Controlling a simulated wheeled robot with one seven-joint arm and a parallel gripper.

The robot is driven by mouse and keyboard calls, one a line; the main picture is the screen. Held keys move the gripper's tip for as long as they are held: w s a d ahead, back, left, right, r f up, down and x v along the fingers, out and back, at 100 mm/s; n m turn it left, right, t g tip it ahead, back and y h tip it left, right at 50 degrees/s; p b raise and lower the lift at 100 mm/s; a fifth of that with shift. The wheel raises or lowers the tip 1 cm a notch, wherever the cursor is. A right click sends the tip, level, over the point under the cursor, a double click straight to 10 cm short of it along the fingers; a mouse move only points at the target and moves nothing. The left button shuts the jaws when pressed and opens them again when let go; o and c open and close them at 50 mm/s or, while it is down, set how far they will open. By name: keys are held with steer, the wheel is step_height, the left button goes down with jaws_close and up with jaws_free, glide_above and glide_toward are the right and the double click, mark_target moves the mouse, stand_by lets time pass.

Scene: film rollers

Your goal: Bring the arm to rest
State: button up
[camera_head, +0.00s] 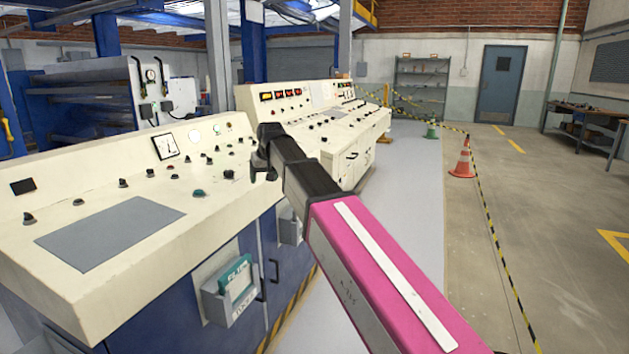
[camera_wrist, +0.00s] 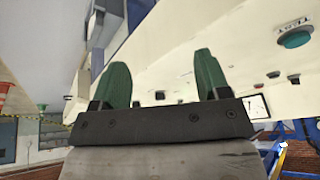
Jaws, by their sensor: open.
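My arm, with a pink link, reaches up from the lower right in the head view. Its dark gripper (camera_head: 264,152) is held out over the right part of the near cream control console (camera_head: 105,250). In the wrist view my gripper (camera_wrist: 161,72) shows two green fingers spread apart with nothing between them. The console face (camera_wrist: 235,60) lies beyond the fingers there, with a green button (camera_wrist: 294,39) at the upper right. The fingers are small and dark in the head view, and I cannot tell their exact distance from the console.
A second console (camera_head: 325,125) stands behind the gripper. A file box (camera_head: 229,290) sticks out from the near console's blue front. An orange cone (camera_head: 462,160) and a green cone (camera_head: 431,129) carry barrier tape. The grey floor (camera_head: 410,190) right of the consoles is clear.

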steer(key=s+d+f+m+g+h, duration=0.1)
steer(key=s+d+f+m, duration=0.1)
steer(key=d+f, duration=1.1)
steer(key=s+d+f+m+g, duration=0.1)
steer(key=s+d+f, duration=0.8)
steer(key=d+f, duration=0.2)
steer(key=s+d+f+m+g+h, duration=0.1)
steer(key=s+d+f+m+g, duration=0.1)
steer(key=s+d+f, duration=0.8)
step_height(320, 180, down, 5)
steer(key=shift+s+d+r+h, duration=0.2)
steer(key=shift+d+h, duration=0.1)
steer(key=shift+d, duration=0.85)
